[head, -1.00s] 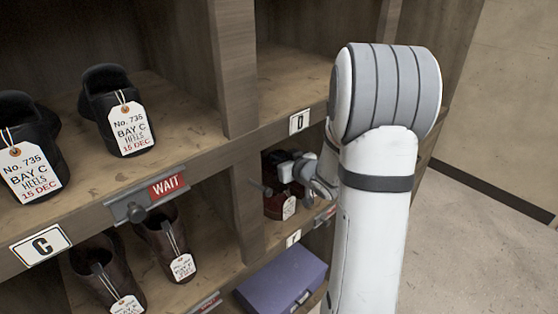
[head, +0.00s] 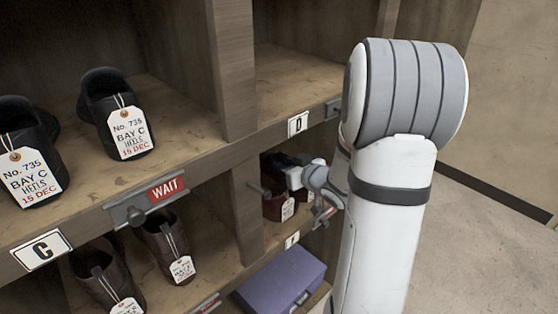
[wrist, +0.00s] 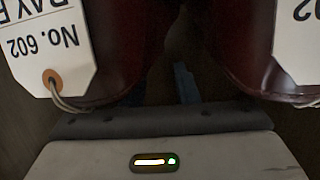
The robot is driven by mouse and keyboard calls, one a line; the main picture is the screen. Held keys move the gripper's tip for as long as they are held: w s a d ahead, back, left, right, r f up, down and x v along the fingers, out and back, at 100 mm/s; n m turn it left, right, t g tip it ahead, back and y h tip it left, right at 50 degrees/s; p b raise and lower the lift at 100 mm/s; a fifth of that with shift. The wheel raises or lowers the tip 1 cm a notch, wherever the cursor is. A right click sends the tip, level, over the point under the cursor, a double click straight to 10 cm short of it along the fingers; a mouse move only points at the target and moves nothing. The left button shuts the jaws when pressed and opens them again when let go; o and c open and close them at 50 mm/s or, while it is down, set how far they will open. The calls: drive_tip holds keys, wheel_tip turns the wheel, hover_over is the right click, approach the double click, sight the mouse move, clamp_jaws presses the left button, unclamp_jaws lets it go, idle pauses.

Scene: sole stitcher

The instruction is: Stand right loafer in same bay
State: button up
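Two dark red loafers stand side by side in the lower bay marked F. The wrist view shows the left-hand one (wrist: 120,45) and the right-hand one (wrist: 235,45), each with a white tag; one tag reads No. 602. In the head view a dark red loafer (head: 273,208) with its tag shows, partly hidden by my gripper (head: 287,178). My gripper is at the heels of the pair, at the bay's mouth. Its blue finger strips (wrist: 185,84) show apart in the dark gap between the loafers, with nothing seen held. Which loafer is the right one, I cannot tell.
Black shoes (head: 112,110) tagged Bay C stand on the upper left shelf. Brown shoes (head: 168,243) stand below them. A purple box (head: 282,278) sits beneath bay F. Bay D's floor (head: 295,85) is bare where visible.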

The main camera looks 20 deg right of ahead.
drive_tip(key=v, duration=0.7)
drive_tip(key=shift+s+p, duration=0.35)
drive_tip(key=shift+p, duration=0.1)
drive_tip(key=shift+d, duration=0.2)
